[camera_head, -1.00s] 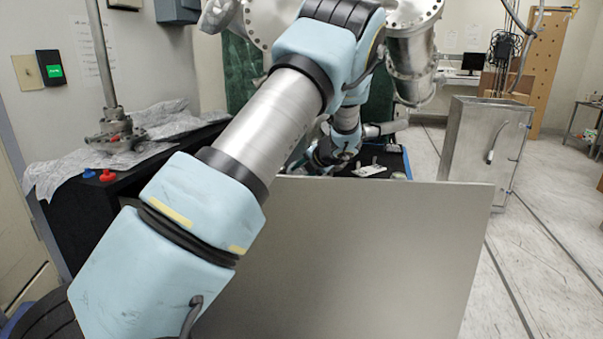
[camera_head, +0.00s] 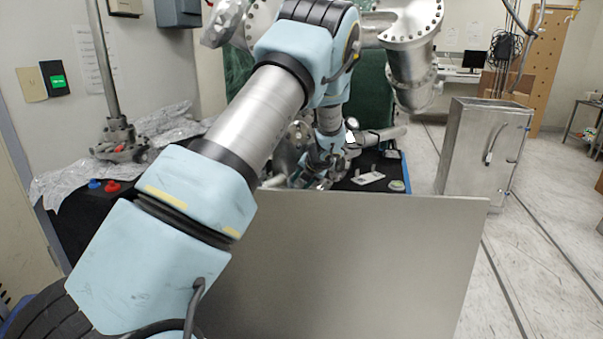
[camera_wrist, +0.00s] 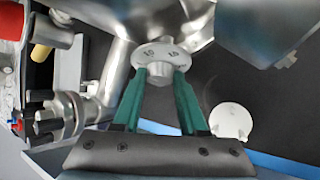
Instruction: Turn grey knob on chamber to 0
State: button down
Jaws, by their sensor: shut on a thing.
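The grey knob (camera_wrist: 160,71) shows in the middle of the wrist view, below a round silver dial plate (camera_wrist: 161,52) with dark number marks. My gripper (camera_wrist: 160,75) has its two green fingers on either side of the knob and is shut on it. The exact knob setting is too small to read. The silver metal chamber (camera_wrist: 180,20) fills the top of the wrist view. In the head view my gripper (camera_head: 318,182) is small, down beside the metal chamber parts, and the knob cannot be made out there.
A metal pipe fitting (camera_wrist: 75,110) stands left of the gripper, and a white round disc (camera_wrist: 230,120) lies to its right. In the head view a large grey panel (camera_head: 360,265) stands in front. A metal cabinet (camera_head: 484,148) is at the right, with open floor beside it.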

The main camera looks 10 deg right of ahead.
jog(key=shift+n+h, duration=0.3)
jog(key=shift+n, duration=0.1)
jog(key=shift+c, duration=2.2)
grip_release()
jog(key=v, duration=1)
jog(key=shift+r+b, duration=0.35)
jog(key=shift+r, duration=0.1)
jog(key=shift+s, duration=0.15)
